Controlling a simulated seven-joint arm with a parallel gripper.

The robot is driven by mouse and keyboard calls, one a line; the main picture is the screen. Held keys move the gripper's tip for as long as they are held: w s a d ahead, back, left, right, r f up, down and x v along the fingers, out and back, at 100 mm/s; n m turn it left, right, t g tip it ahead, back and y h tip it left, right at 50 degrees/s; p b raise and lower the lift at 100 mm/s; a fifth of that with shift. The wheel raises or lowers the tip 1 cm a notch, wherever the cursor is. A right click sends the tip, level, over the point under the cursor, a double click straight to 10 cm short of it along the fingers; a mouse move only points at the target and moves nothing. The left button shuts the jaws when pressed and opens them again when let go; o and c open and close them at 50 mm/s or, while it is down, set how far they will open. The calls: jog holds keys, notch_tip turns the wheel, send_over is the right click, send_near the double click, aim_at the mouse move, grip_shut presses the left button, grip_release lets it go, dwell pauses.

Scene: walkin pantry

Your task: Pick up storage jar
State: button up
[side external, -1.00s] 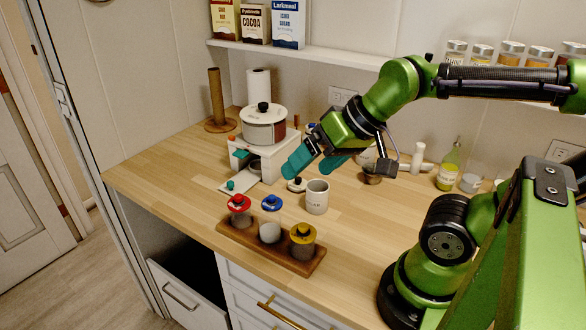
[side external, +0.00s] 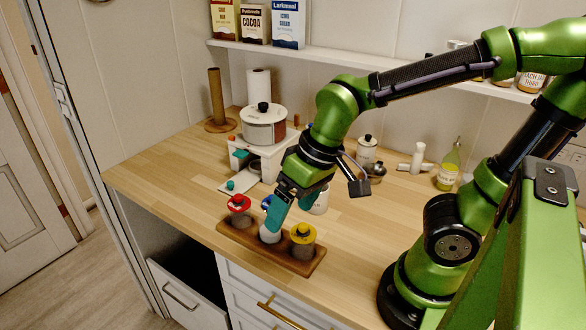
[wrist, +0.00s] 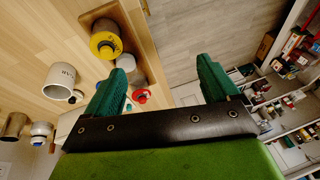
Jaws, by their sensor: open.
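Three small jars stand in a wooden rack: one with a red lid (side external: 239,202), one with a blue lid (side external: 266,201), and one with a yellow lid (side external: 303,233). A lidded canister with a dark knob (side external: 367,146) stands farther back. The frames do not show which is the storage jar. My gripper (side external: 277,217) is open and empty, low over the rack, its teal fingers partly hiding the blue-lidded jar.
The wooden rack (side external: 318,262) lies near the counter's front edge. A grey mug (wrist: 60,80) stands behind it, partly hidden by my gripper. An oil bottle (side external: 449,168) is at right. Bare counter (side external: 365,225) lies right.

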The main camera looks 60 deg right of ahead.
jog(key=a+f+g+h, duration=0.4)
jog(key=f+h, duration=0.1)
jog(key=f, duration=0.4)
jog(key=m+t+h, duration=0.7)
jog(key=m+h, duration=0.5)
send_near(266, 238)
jog(key=x, duration=1)
jog(key=shift+d, duration=0.3)
jog(key=shift+a, duration=0.1)
jog(key=c, duration=1.3)
